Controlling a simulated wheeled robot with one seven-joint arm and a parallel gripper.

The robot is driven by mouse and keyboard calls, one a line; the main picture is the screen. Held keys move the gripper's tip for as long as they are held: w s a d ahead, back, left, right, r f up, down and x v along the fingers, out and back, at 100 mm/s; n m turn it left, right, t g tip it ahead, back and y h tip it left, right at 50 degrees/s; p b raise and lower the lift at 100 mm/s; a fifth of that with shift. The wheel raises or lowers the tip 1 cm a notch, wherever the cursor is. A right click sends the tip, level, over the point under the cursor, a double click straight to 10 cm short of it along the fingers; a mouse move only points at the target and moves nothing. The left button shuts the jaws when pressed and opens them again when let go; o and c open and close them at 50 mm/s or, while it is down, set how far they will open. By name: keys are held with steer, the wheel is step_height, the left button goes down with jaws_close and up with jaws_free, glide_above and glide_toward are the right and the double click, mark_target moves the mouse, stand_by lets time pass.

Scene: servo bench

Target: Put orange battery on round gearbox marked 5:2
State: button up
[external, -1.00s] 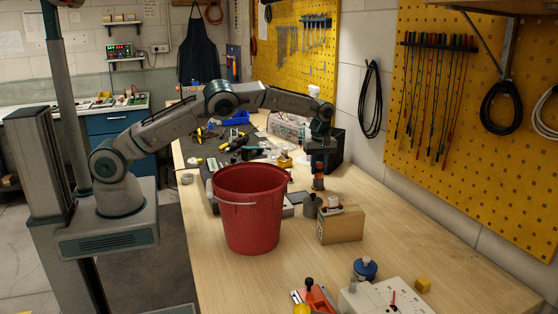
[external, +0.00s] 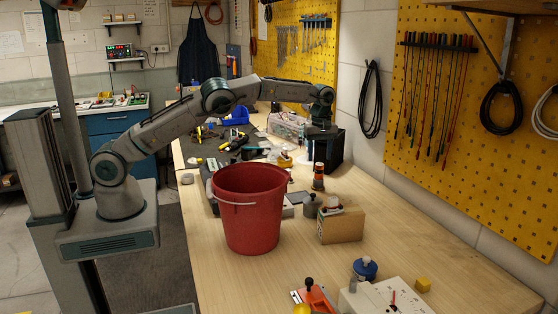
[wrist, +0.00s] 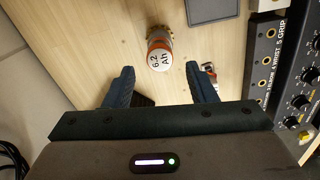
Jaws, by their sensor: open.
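The orange battery (wrist: 160,52), a cylinder with a white "6.2 Ah" label and orange bands, is between and beyond my fingertips in the wrist view, apart from them. A brassy, toothed edge shows at its far end; I cannot tell whether this is a gearbox under it. In the external view the battery (external: 318,171) is upright, below my gripper (external: 321,138). My gripper (wrist: 160,80) is open and empty in the wrist view. No 5:2 mark is readable, so I cannot single out that gearbox.
A red bucket (external: 248,215) stands in front. A dark grey cylinder (external: 310,207) and a cardboard box (external: 342,226) with a small part on top stand near the battery. A black panel with knobs (wrist: 297,80) lies at right in the wrist view. Bench space at right is clear.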

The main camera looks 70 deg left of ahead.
mark_target(319, 163)
steer(key=s+a+r+m+t, duration=0.15)
steer(key=s+r, duration=0.25)
steer(key=r, duration=0.4)
steer(key=s+a+r+m+g, duration=0.1)
steer(key=s+a+r, duration=0.25)
steer(key=r, duration=0.35)
steer(key=s+r+m+t+h, duration=0.15)
steer(key=s+r+m, duration=0.25)
steer(key=s, duration=0.7)
steer(key=s+f+m, duration=0.2)
steer(key=s+m, duration=0.1)
steer(key=s, duration=0.6)
steer(key=s+d+f+m+t+y, duration=0.1)
steer(key=s+f+m, duration=0.2)
steer(key=s, duration=0.6)
steer(key=s+d+f+m, duration=0.1)
steer(key=s+f+m, duration=0.2)
steer(key=s, duration=0.6)
steer(key=shift+f+m+t, duration=0.15)
steer(key=shift+m+t, duration=0.2)
steer(key=shift+t, duration=0.05)
steer(key=shift+y, duration=0.25)
